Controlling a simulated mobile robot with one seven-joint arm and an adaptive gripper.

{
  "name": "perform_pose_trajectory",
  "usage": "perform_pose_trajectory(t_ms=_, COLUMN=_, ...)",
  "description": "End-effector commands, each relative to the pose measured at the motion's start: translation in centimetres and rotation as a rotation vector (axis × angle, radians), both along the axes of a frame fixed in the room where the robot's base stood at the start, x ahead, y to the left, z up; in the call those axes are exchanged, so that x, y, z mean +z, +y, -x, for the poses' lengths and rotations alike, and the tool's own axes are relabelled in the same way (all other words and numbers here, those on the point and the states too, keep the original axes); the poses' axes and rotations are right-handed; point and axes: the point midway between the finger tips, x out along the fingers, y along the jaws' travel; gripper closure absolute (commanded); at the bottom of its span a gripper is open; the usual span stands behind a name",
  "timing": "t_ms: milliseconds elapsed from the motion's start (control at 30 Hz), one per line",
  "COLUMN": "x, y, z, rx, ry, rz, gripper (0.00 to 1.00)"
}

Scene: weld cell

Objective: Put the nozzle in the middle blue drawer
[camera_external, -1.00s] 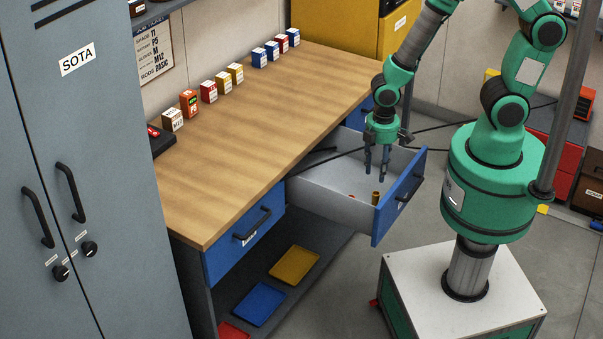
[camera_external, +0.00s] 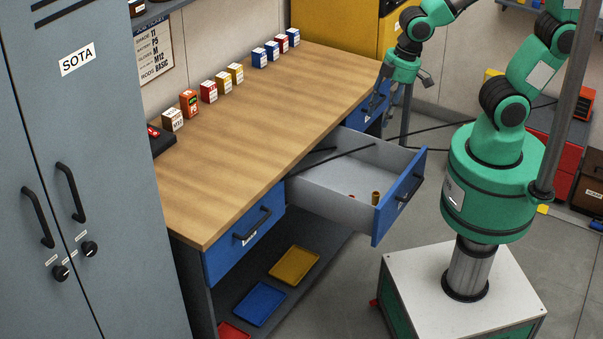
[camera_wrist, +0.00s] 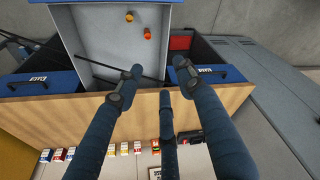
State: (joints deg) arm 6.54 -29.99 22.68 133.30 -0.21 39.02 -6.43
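The middle blue drawer (camera_external: 412,192) is pulled open, with a grey inside. A small brass-coloured cylinder (camera_external: 375,198), which looks like the nozzle, stands in it near the front panel. It also shows in the wrist view (camera_wrist: 129,17), with a small orange-red piece (camera_wrist: 147,33) close by. That piece is a small red spot in the outside view (camera_external: 351,196). My gripper (camera_external: 376,102) is up beyond the open drawer, near the bench's far right edge. In the wrist view my gripper's fingers (camera_wrist: 158,78) are spread apart with nothing between them.
The wooden bench top (camera_external: 240,125) has several small boxes (camera_external: 209,91) along its back. The left blue drawer (camera_external: 245,245) and far blue drawer (camera_external: 370,117) are shut. Yellow (camera_external: 294,264) and blue trays (camera_external: 259,304) lie on the lower shelf. A grey locker (camera_external: 80,150) stands at left.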

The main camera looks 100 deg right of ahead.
Motion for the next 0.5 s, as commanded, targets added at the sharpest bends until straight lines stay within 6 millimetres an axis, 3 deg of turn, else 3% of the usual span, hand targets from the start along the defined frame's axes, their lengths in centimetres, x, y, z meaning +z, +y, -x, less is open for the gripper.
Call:
perform_pose_trajectory(t_ms=33, x=2.8, y=0.8, z=0.6, rx=0.005, ry=-0.041, rz=0.0, gripper=0.62)
perform_pose_trajectory(t_ms=200, x=9.9, y=2.8, z=3.8, rx=0.006, ry=-0.139, rz=-0.01, gripper=0.62)
perform_pose_trajectory(t_ms=300, x=12.6, y=3.5, z=5.6, rx=0.007, ry=-0.183, rz=-0.019, gripper=0.62)
perform_pose_trajectory(t_ms=500, x=15.3, y=4.3, z=7.9, rx=0.008, ry=-0.227, rz=-0.03, gripper=0.62)
